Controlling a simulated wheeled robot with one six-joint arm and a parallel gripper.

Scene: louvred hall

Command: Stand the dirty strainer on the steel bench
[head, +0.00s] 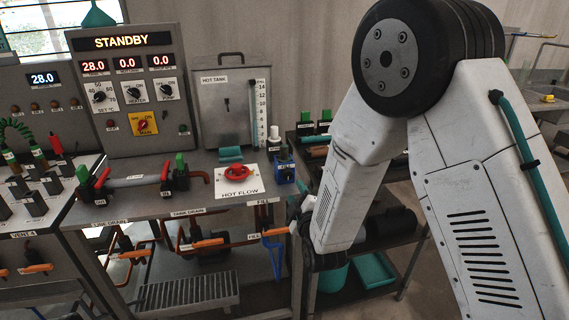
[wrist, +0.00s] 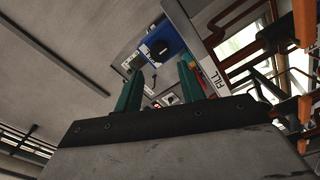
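No strainer can be made out in either view. A blue block with a black knob (head: 284,170) stands at the right end of the grey bench top (head: 140,207); it also shows in the wrist view (wrist: 160,46), beyond my fingertips. My gripper (wrist: 161,80) has two teal fingers set apart, with nothing visibly held between them. In the head view my gripper is mostly hidden by my forearm, close to the bench's right end. Which surface is the steel bench I cannot tell for sure; another metal bench (head: 545,100) is at the far right.
A control panel reading STANDBY (head: 125,90) and a hot tank (head: 230,105) stand behind the bench top. A red valve wheel (head: 236,172) sits left of the blue block. Pipes with orange handles (head: 207,244) run below. A shelf rack (head: 390,235) stands behind my arm.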

